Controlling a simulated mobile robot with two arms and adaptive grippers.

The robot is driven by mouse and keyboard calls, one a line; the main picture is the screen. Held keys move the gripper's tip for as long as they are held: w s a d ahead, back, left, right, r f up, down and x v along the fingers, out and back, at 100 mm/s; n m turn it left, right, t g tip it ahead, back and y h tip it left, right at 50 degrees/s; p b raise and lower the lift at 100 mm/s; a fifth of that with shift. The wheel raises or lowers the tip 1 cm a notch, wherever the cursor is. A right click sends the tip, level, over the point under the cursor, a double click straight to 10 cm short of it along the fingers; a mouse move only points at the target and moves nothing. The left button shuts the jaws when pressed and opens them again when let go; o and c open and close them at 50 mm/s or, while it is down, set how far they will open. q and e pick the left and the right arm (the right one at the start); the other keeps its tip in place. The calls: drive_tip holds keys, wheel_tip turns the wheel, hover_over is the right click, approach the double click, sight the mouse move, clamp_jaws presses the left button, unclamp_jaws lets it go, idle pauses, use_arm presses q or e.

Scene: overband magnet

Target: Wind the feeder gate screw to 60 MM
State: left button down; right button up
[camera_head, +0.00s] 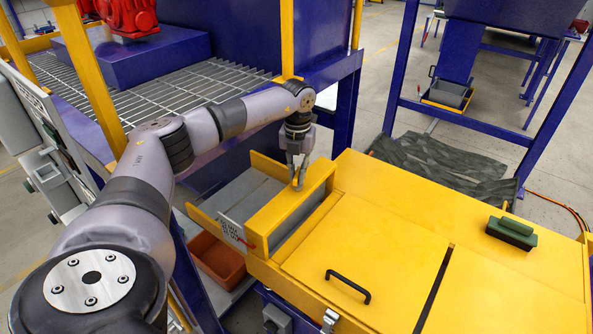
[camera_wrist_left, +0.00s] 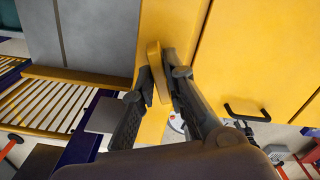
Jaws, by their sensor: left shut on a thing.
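My left gripper (camera_head: 297,178) reaches down onto the yellow feeder gate housing (camera_head: 292,208) beside the large yellow cover. In the left wrist view my left gripper (camera_wrist_left: 160,85) is shut on a flat yellow handle (camera_wrist_left: 156,62), which appears to be the top of the gate screw. The fingers hide most of the handle in the head view, and the screw itself does not show. My right gripper is not in view.
A yellow cover (camera_head: 365,250) with a black handle (camera_head: 348,286) lies right of the housing. A green block (camera_head: 511,232) rests on the cover. An orange bin (camera_head: 217,257) sits below left. A blue frame and grating (camera_head: 165,95) stand behind my left arm.

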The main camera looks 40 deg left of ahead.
use_arm(q)
drive_tip(key=shift+d+r+n+p, duration=0.1)
drive_tip(key=shift+r+n+p, duration=0.05)
drive_tip(key=shift+n+p, duration=1)
drive_tip(key=shift+n, duration=0.35)
drive_tip(key=shift+n+p, duration=0.4)
drive_tip(key=shift+n, duration=0.5)
drive_tip(key=shift+n+p, duration=0.8)
drive_tip(key=shift+n, duration=0.1)
drive_tip(key=shift+n+p, duration=0.7)
drive_tip(key=shift+n, duration=0.8)
